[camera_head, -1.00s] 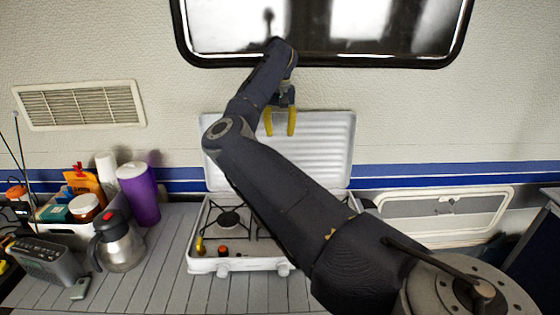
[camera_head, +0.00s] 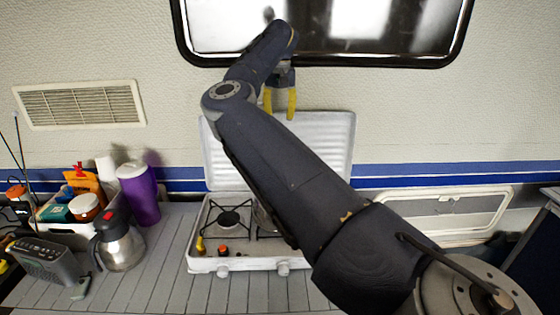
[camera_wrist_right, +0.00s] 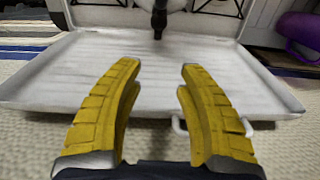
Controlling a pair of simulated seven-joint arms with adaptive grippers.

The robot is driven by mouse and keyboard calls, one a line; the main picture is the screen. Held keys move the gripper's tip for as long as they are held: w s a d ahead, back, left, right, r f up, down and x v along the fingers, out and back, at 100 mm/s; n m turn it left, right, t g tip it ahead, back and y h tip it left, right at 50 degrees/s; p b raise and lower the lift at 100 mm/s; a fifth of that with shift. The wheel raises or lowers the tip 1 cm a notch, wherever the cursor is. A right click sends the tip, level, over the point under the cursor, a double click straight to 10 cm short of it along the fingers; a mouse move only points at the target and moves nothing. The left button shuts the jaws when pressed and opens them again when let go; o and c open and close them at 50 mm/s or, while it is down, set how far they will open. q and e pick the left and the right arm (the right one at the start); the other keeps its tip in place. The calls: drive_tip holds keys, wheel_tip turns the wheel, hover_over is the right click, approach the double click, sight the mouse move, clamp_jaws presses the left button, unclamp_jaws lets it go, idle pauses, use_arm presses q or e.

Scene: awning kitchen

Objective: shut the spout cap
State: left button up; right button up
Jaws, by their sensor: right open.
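My right gripper (camera_head: 279,103) is open and empty, with two yellow fingers in front of the upper edge of the raised white stove lid (camera_head: 325,145). In the right wrist view the fingers (camera_wrist_right: 159,70) stand apart with the lid between and beyond them. A dark upright part (camera_wrist_right: 159,18) shows past the lid at the top of that view; I cannot tell whether it belongs to a kettle spout. In the head view a small piece of a metallic vessel (camera_head: 264,218) on the stove shows beside my arm, which hides the rest. No spout cap is clearly visible. My left gripper is out of view.
The stove (camera_head: 205,262) sits on the slatted counter (camera_head: 165,285). To its left are a steel jug (camera_head: 122,250), a purple tumbler (camera_head: 140,195), a grey radio (camera_head: 48,262) and a box of jars. A window (camera_head: 390,30) is in the wall above.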

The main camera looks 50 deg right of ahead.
drive_tip(key=f, duration=1.7)
drive_tip(key=shift+d+f, duration=0.2)
clamp_jaws()
drive_tip(key=c, duration=0.7)
unclamp_jaws()
drive_tip(key=o, duration=0.7)
drive_tip(key=shift+r, duration=0.1)
